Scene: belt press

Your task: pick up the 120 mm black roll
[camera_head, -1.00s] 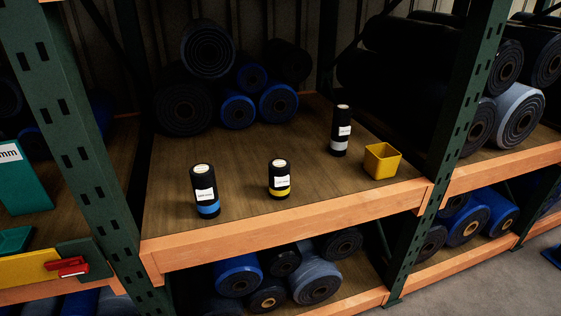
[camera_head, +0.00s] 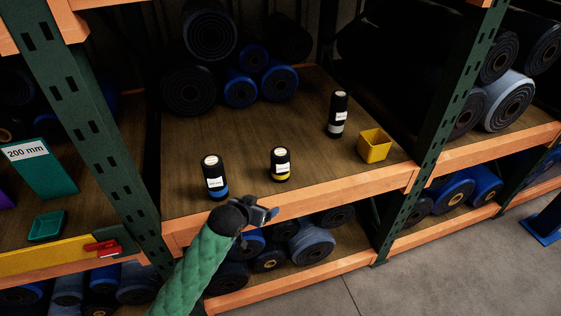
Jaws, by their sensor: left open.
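Three black rolls stand upright on the wooden shelf (camera_head: 225,125). One roll with a blue band (camera_head: 214,177) is at the front left. A shorter roll with a yellow band (camera_head: 281,164) is at the front middle. A taller roll with a pale band (camera_head: 338,114) stands further back on the right. Each has a white label, too small to read, so I cannot tell which is 120 mm. My left gripper (camera_head: 268,213) is open and empty at the shelf's front edge, below and between the blue-banded and yellow-banded rolls, apart from both. My right gripper is not in view.
A yellow box (camera_head: 374,146) sits right of the tall roll. Large rolls (camera_head: 209,36) are stacked at the back. An orange beam (camera_head: 330,197) edges the shelf, between green posts (camera_head: 433,130). A teal "200 mm" sign (camera_head: 40,168) stands left. The shelf's middle is clear.

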